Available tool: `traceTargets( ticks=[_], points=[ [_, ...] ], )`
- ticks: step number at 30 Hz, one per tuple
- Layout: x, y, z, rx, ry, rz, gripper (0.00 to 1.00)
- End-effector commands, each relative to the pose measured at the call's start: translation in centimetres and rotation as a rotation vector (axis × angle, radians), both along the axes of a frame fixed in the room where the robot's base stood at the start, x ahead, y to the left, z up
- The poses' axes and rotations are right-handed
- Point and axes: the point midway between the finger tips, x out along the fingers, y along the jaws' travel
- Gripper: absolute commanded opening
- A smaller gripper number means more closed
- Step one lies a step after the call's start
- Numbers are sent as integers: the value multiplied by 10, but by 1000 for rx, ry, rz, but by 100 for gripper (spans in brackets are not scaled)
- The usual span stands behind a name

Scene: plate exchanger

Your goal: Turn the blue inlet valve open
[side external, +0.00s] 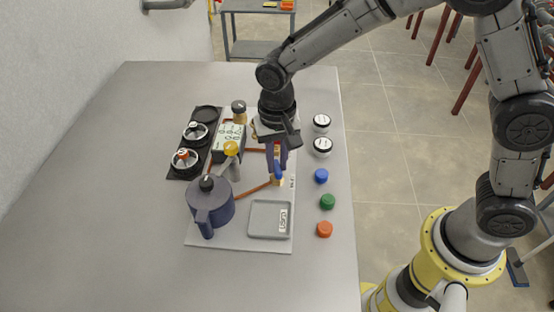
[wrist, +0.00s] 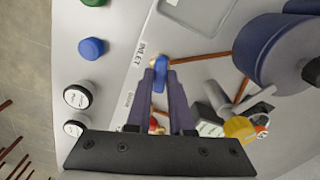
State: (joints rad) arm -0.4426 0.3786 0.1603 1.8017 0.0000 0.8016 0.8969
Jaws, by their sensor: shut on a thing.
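The blue inlet valve (side external: 279,172) stands on the right side of the grey base plate, with its blue handle showing just below my fingers. In the wrist view the blue handle (wrist: 160,72) lies at the tips of my fingers, next to the printed INLET label (wrist: 139,52). My gripper (side external: 281,163) points down over the valve. Its two dark purple fingers (wrist: 161,86) are shut on the blue handle. The fingers hide part of the handle and the valve body, so its exact angle is hard to tell.
A dark blue vessel (side external: 210,205), a yellow-topped valve (side external: 231,149) and a display box (side external: 229,142) stand left of my gripper. A grey tray (side external: 270,218) lies in front. Several loose caps, including a green one (side external: 328,202), line the right. The table's left is clear.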

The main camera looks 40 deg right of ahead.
Motion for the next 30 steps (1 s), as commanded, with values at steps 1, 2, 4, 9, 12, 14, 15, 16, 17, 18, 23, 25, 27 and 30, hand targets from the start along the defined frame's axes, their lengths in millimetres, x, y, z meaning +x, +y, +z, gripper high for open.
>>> traceTargets(
  ticks=[1, 2, 4, 9, 12, 14, 15, 16, 17, 18, 23, 25, 27, 30],
  points=[
    [1, 0, 1, 1, -3, 44, 0],
    [1, 0, 1, 1, -3, 72, 0],
    [1, 0, 1, 1, -3, 139, 0],
    [1, 0, 1, 1, -3, 300, 0],
    [1, 0, 2, 1, -3, 395, 0],
    [1, 0, 2, 1, -3, 452, 0],
    [1, 0, 2, 1, -3, 490, 0],
    [1, 0, 2, 1, -3, 519, 0],
    [1, 0, 2, 1, -3, 547, 0],
    [1, 0, 2, 1, -3, 585, 0],
    [1, 0, 2, 0, -4, 737, 0],
    [1, 0, 2, 0, -4, 802, 0],
    [1, 0, 2, 0, -3, 866, 0],
    [1, 0, 2, 0, -3, 952, 0]
  ],
)
